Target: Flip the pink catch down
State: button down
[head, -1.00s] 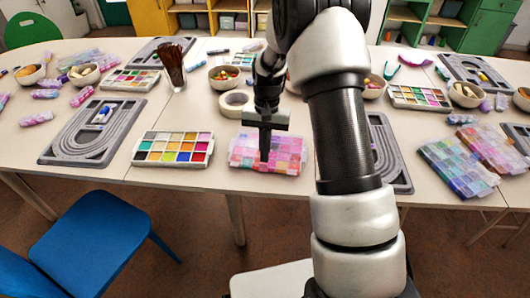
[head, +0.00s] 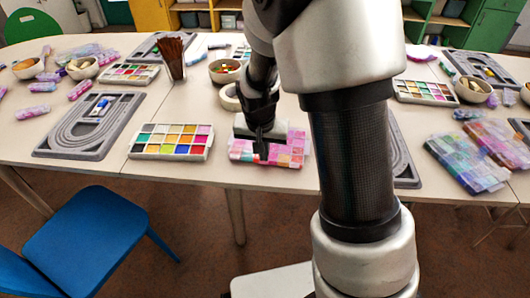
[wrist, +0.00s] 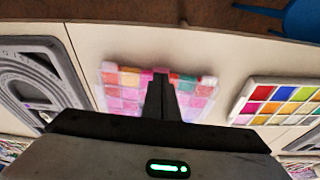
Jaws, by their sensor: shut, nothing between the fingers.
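The pink bead box (head: 292,150) lies flat at the front edge of the table, its grid of pink, red and teal cells showing under a clear lid. It also shows in the wrist view (wrist: 122,94). My gripper (head: 263,156) is shut and empty, pointing down over the box. In the wrist view its fingertips (wrist: 160,78) overlap the middle of the box's table-edge side. A small pink patch shows just beyond the tips there; I cannot tell whether it is the catch or whether the tips touch it. My fingers hide part of the box.
A paint-coloured bead box (head: 171,142) lies to the left. Grey bead boards lie at left (head: 91,125) and right (head: 400,160), the right one partly behind my arm. A tape roll (head: 229,97) is behind the gripper. A blue chair (head: 85,240) stands in front.

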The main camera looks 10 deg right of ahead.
jog(key=shift+d, duration=0.1)
jog(key=shift+w+d+f, duration=0.15)
jog(key=shift+w, duration=0.2)
jog(key=shift+w+d+f, duration=0.1)
jog(key=shift+w, duration=0.25)
jog(key=shift+r, duration=0.2)
jog(key=r+p, duration=0.1)
jog(key=w+r+p, duration=0.1)
jog(key=r, duration=0.1)
jog(key=d+r+p, duration=0.1)
jog(key=shift+w+r, duration=0.15)
jog(key=shift+w, duration=0.25)
jog(key=s+a+r+p, duration=0.1)
jog(key=s+a+r, duration=0.2)
jog(key=s+r, duration=0.2)
jog(key=shift+s+r, duration=0.25)
jog(key=shift+s, duration=0.75)
